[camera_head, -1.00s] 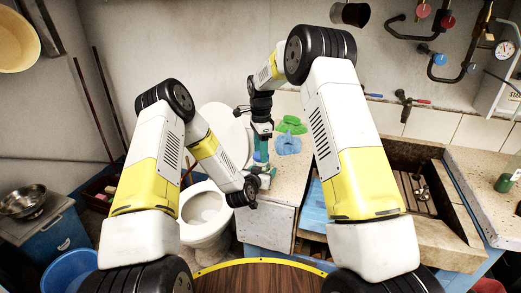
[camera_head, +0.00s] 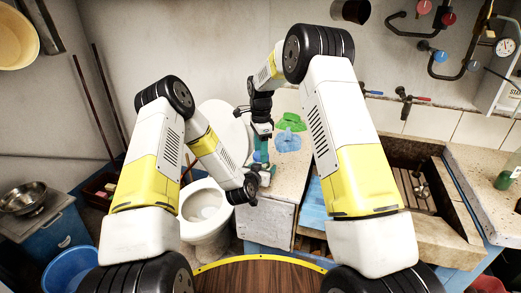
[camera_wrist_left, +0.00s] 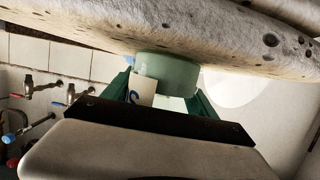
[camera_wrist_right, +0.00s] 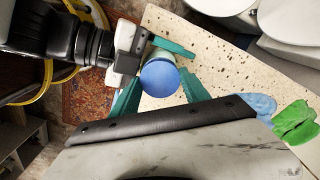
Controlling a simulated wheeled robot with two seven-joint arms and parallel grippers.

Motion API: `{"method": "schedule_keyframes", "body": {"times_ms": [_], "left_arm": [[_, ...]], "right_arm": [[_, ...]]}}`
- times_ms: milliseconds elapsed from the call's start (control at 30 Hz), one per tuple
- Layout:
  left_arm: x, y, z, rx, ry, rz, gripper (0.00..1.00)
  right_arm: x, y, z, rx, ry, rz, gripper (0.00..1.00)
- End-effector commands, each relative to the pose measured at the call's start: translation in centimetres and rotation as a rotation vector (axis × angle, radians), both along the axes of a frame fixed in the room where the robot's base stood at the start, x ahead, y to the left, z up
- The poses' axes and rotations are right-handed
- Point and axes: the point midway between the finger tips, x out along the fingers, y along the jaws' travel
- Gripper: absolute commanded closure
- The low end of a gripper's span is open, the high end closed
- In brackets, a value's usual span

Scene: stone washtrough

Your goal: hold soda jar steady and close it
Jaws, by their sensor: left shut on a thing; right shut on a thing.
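The soda jar (camera_wrist_left: 168,72) is a green-tinted jar with a pale label, near the front edge of the speckled counter. It shows only partly in the head view (camera_head: 261,157). My left gripper (camera_head: 266,171) is shut around the jar body from the side; its teal fingers flank the jar in the left wrist view (camera_wrist_left: 163,100). The blue lid (camera_wrist_right: 160,78) is at the jar's top. My right gripper (camera_head: 263,134) points down from above, shut on the lid, with one finger on each side in its wrist view (camera_wrist_right: 161,88). The lid's seating is hidden.
The speckled counter (camera_head: 289,178) has a blue cloth (camera_head: 287,142) and a green cloth (camera_head: 291,122) behind the jar. A toilet (camera_head: 205,208) stands left of the counter. A stone sink (camera_head: 432,215) is at right. Taps are on the wall behind.

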Motion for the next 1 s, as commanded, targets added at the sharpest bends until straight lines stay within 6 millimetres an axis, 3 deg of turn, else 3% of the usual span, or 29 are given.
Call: {"method": "schedule_keyframes", "body": {"times_ms": [333, 667, 700, 800, 1000], "left_arm": [[0.01, 0.02, 0.01, 0.0, 0.0, 0.0, 1.0], [0.02, 0.02, 0.01, 0.0, 0.0, 0.001, 1.0], [0.02, 0.02, 0.01, 0.0, 0.0, 0.001, 1.0], [0.02, 0.03, 0.01, 0.0, 0.0, 0.001, 1.0], [0.02, 0.02, 0.01, 0.0, 0.0, 0.001, 1.0]], "right_arm": [[-0.01, 0.06, 0.0, -0.001, -0.001, -0.494, 0.83], [0.0, 0.02, 0.02, 0.0, 0.0, -0.565, 0.83], [-0.01, 0.02, 0.02, 0.0, 0.0, -0.564, 0.45], [-0.01, 0.02, 0.03, 0.0, 0.0, -0.564, 0.25], [-0.05, 0.03, -0.03, 0.0, 0.001, -0.562, 0.25]]}}
